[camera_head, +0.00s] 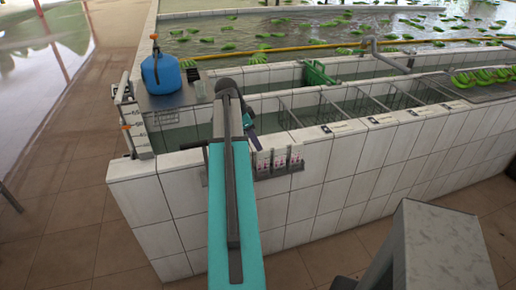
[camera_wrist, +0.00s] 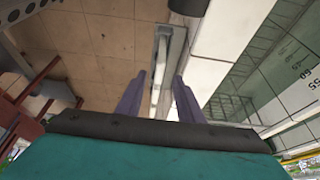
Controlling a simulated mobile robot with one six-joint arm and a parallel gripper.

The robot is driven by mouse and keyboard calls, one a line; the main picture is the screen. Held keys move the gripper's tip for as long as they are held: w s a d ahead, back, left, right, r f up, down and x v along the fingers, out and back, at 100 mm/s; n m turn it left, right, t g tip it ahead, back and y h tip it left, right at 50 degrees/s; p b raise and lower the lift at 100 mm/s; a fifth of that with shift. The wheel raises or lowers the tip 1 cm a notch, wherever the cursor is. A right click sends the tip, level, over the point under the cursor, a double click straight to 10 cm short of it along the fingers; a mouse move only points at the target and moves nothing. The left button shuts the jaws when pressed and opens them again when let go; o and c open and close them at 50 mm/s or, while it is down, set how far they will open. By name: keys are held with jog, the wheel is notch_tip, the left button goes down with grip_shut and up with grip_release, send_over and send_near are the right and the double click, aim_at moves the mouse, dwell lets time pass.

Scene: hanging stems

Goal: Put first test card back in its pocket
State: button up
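A small grey rack of pockets (camera_head: 278,170) hangs on the outer face of the white tiled wall. White cards with pink marks (camera_head: 279,158) show in it, side by side; the picture is too small to tell which is the first test card. My gripper (camera_head: 255,143) is just above and left of the rack, partly hidden by my teal arm. In the wrist view my gripper's (camera_wrist: 159,78) two purple fingers stand apart, with no card visible between them. Behind the gap are brown floor and a pale narrow strip (camera_wrist: 160,65) that I cannot identify.
The tiled wall top (camera_head: 370,122) runs right, with small labels on it.

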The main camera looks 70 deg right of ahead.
jog(key=b+v, duration=0.1)
jog(key=v, duration=0.5)
jog(key=shift+r, duration=0.25)
jog(key=shift+w+a, duration=0.1)
dwell(0.4)
